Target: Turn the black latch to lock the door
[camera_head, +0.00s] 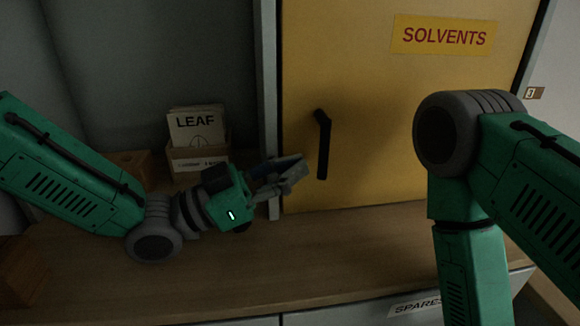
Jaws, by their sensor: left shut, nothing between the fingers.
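The black latch (323,146) is on the left part of the yellow cabinet door (375,120), which is labelled SOLVENTS. Its long arm hangs down, nearly vertical, from a pivot at the top. The door looks closed against its frame. My left gripper (298,172) is shut and empty. It points right, with its fingertips a little left of the latch's lower end and apart from it in the picture. The depth gap between them is hard to judge. My right arm (465,200) is in front of the door's right side, and its gripper is out of view.
A wooden counter (300,262) runs below the door and is mostly clear. A box marked LEAF (197,133) stands behind my left arm, with brown blocks (130,164) beside it. A drawer labelled SPARES (415,305) is below the counter.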

